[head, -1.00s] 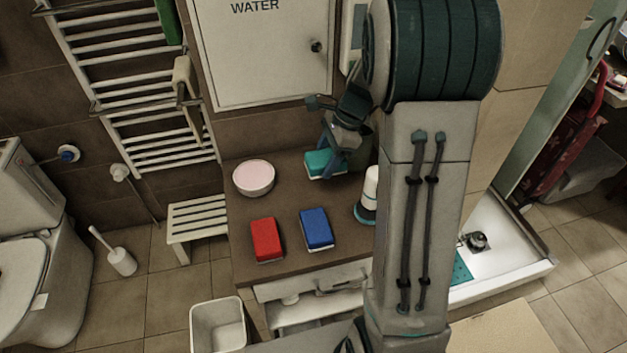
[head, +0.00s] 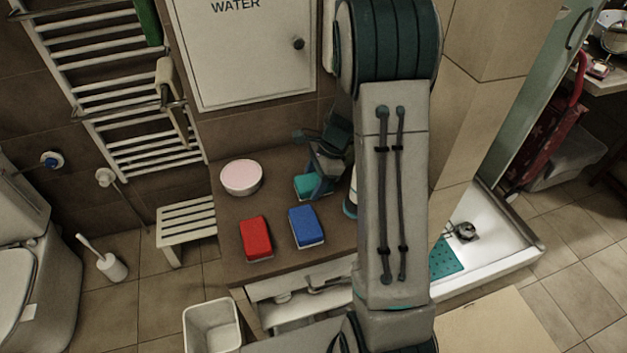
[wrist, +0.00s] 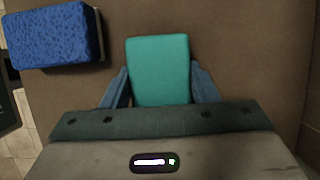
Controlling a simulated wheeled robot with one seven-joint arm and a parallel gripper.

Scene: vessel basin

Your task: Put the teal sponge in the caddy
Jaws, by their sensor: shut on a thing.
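The teal sponge (head: 305,186) is above or on the brown countertop, behind the blue sponge and partly covered by my gripper (head: 318,184). In the wrist view the teal sponge (wrist: 160,70) stands between the two blue fingers of my gripper (wrist: 161,88), one on each side. The gripper is shut on it. I cannot tell whether the sponge is clear of the counter. I cannot make out a caddy for certain; my arm hides the right part of the counter.
A blue sponge (head: 306,226) and a red sponge (head: 255,238) lie at the counter front. A pink-topped round dish (head: 241,177) stands at the back left. A white item (head: 351,194) is partly behind my arm. A white bin (head: 211,325) stands on the floor.

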